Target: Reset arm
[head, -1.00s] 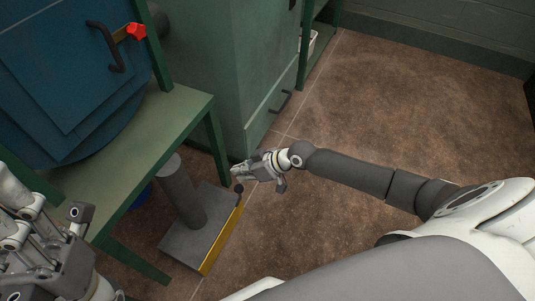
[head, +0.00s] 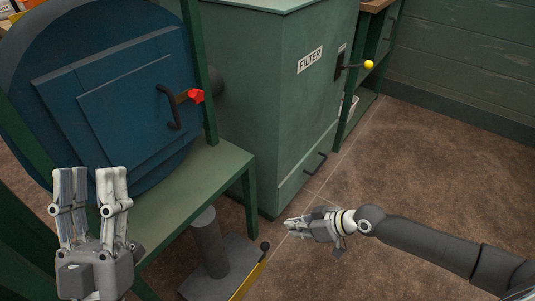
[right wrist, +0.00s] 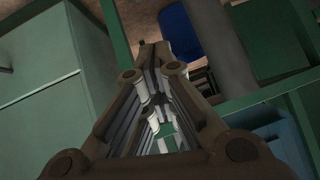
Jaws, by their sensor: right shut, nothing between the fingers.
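My left gripper (head: 90,185) is upright at the lower left of the head view, in front of the blue round door (head: 125,100). Its two fingers stand apart with an empty gap between them. My right gripper (head: 290,227) is low over the brown floor, near the foot of the green filter cabinet. In the right wrist view the gripper's linkages fill the middle.
A green bench frame (head: 195,190) stands below the blue door, which has a black handle (head: 170,107) and red knob (head: 196,96). A grey post and base (head: 207,240) sit beneath. The filter cabinet (head: 300,110) has a yellow-tipped lever (head: 369,64). The floor (head: 430,165) at right is clear.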

